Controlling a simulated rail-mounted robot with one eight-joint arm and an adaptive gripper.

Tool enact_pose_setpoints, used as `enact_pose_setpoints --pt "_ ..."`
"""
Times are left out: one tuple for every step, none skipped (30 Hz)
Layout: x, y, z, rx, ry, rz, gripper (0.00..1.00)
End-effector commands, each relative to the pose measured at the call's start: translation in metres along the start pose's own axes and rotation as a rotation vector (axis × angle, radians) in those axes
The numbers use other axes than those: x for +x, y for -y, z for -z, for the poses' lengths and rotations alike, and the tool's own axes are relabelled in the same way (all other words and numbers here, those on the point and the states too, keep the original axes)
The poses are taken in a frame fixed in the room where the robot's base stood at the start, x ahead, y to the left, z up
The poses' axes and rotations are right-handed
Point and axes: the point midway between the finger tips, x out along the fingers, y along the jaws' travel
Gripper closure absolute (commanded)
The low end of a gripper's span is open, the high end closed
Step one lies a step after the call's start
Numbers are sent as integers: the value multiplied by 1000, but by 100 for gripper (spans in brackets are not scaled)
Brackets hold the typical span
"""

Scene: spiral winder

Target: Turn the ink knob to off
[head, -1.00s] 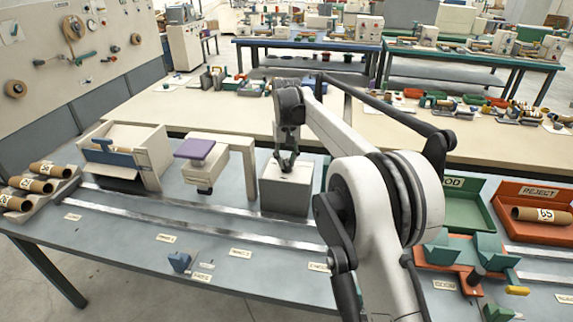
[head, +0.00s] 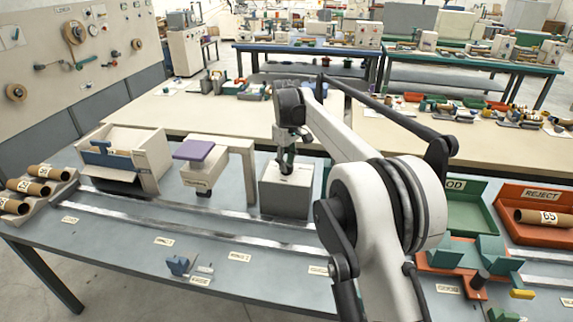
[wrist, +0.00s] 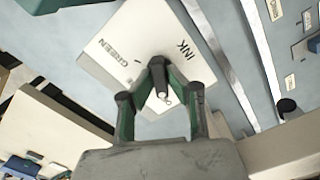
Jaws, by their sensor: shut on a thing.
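The ink box (head: 287,196) is a pale grey-white block on the bench, in the middle of the head view. Its top (wrist: 135,45) fills the upper middle of the wrist view and bears the words INK and GREEN. My gripper (head: 286,168) points down onto the box's top.
A purple-topped stand (head: 195,149) under a beige arch is left of the box. A white bin (head: 125,160) and cardboard tubes are farther left. A green tray (head: 470,205) and red reject tray (head: 535,214) lie to the right. Metal rails cross in front.

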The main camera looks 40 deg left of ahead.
Motion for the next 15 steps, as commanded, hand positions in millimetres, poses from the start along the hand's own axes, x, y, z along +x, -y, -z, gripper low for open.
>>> enact_pose_setpoints --pt "-1 0 0 -4 -1 -1 100" --pt "-1 0 0 -5 -1 -1 100" --pt "-1 0 0 -7 -1 -1 100" --pt "-1 0 0 -7 -1 -1 100" --pt "-1 0 0 -7 -1 -1 100" --pt "-1 0 0 -7 -1 -1 100" --pt "-1 0 0 -7 -1 -1 100" --pt "-1 0 0 -7 -1 -1 100" --pt "-1 0 0 -7 -1 -1 100" --pt "-1 0 0 -7 -1 -1 100" --pt "-1 0 0 -7 -1 -1 100" --pt "-1 0 0 -7 -1 -1 100" --pt "-1 0 0 -7 -1 -1 82" --pt "-1 0 0 -7 -1 -1 78" --pt "-1 0 0 -7 -1 -1 73"
